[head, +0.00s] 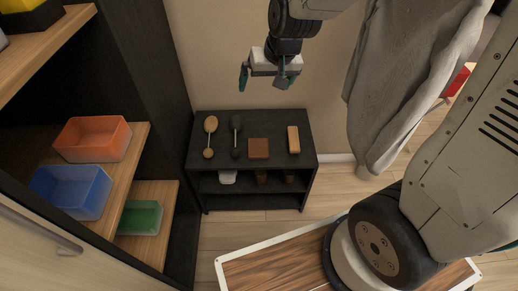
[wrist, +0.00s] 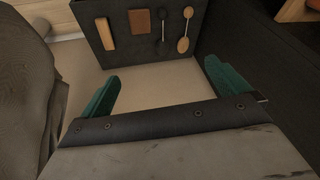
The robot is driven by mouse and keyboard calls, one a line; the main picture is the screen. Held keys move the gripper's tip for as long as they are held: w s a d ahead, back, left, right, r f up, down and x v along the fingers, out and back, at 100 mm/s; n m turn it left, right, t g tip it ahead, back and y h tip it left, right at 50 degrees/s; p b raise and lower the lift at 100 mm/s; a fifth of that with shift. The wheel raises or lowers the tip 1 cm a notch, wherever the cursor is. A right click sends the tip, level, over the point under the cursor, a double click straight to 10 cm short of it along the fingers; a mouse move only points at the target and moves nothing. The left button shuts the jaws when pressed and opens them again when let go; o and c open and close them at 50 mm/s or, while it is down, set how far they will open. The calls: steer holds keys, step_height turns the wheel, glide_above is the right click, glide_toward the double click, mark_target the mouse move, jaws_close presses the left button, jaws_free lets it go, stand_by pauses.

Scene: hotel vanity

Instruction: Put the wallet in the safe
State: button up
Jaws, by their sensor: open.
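A flat brown square that looks like the wallet (head: 259,148) lies on top of the low black shelf unit (head: 218,124), between a dark brush and a tan block. It also shows in the wrist view as a brown square (wrist: 138,22) near the top. My gripper (head: 263,80) is open and empty, with teal fingers. It hangs above and apart from the shelf unit, near the beige wall. In the wrist view my gripper (wrist: 161,75) has its fingers wide apart with nothing between them. I cannot make out a safe in either view.
Left shelves hold orange (head: 93,138), blue (head: 72,190) and green (head: 140,217) bins. Grey cloth (head: 400,80) hangs at right. A wood-topped surface (head: 275,267) lies in front.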

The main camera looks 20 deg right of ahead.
steer(key=w+a+f+m+t, duration=0.1)
steer(key=w+a+f, duration=0.1)
steer(key=w+f, duration=0.75)
steer(key=m+t+h, duration=0.1)
steer(key=t+h, duration=0.2)
steer(key=h, duration=0.1)
glide_toward(258, 148)
steer(key=shift+w+f, duration=0.2)
steer(key=shift+f, duration=0.05)
steer(key=x, duration=0.7)
steer(key=shift+d+f, duration=0.15)
steer(key=shift+f, duration=0.1)
steer(key=c, duration=1)
steer(key=shift+o, duration=0.2)
